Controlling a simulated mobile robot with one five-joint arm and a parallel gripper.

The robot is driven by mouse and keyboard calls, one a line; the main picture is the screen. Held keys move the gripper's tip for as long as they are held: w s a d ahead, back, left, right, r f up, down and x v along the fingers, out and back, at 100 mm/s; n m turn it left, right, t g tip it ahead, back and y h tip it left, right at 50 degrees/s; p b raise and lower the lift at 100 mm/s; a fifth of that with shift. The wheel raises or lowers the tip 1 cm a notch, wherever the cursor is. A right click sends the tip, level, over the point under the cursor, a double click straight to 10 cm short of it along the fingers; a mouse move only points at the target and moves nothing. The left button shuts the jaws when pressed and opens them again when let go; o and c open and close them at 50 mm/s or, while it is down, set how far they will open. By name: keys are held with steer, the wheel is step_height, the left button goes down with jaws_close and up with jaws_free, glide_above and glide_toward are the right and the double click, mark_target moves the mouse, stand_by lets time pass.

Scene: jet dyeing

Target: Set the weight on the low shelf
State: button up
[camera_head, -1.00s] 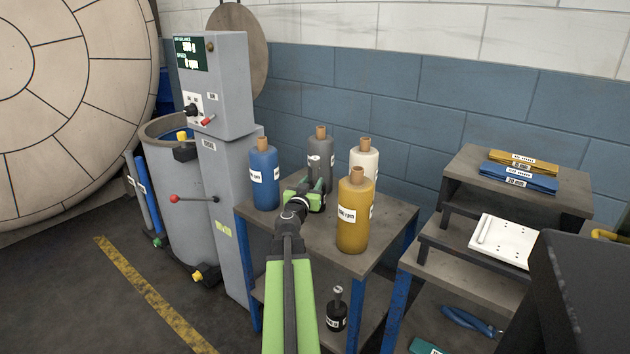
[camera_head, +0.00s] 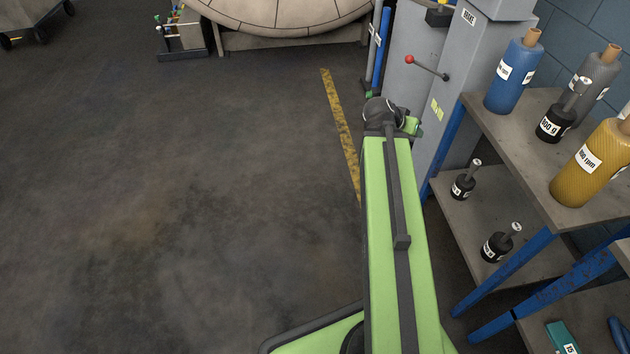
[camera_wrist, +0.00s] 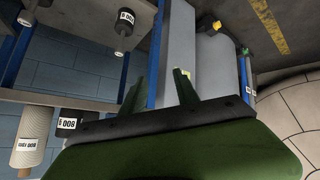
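A black weight with a grey stem (camera_head: 555,124), its label seeming to read 800 g, stands upright on the table's top in the head view. Two smaller black weights, one at the back (camera_head: 463,186) and one nearer the front (camera_head: 496,246), stand on the low shelf (camera_head: 485,215). My gripper (camera_wrist: 158,78) is open in the wrist view, with nothing between its fingers. In the head view it is mostly hidden behind my arm, left of the table.
The grey machine (camera_head: 470,60) with a red-knobbed lever (camera_head: 428,67) stands beyond my arm. Blue table legs (camera_head: 520,262) border the shelf. Floor at left (camera_head: 190,200) is clear.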

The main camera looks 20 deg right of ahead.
steer(key=a+f+n+g+y, duration=0.1)
steer(key=a+f+n+y, duration=0.1)
steer(key=a, duration=1.1)
steer(key=a+f+n+y, duration=0.3)
steer(key=a+n+y, duration=0.1)
steer(key=a, duration=0.9)
steer(key=a+f+n+g+y, duration=0.1)
steer(key=a+f+n+y, duration=0.2)
steer(key=a, duration=1.1)
steer(key=shift+w+n+g, duration=0.3)
steer(key=shift+n, duration=0.7)
steer(key=shift+o, duration=0.4)
steer(key=shift+a, duration=0.3)
steer(key=shift+d, duration=0.1)
steer(key=shift+c, duration=0.5)
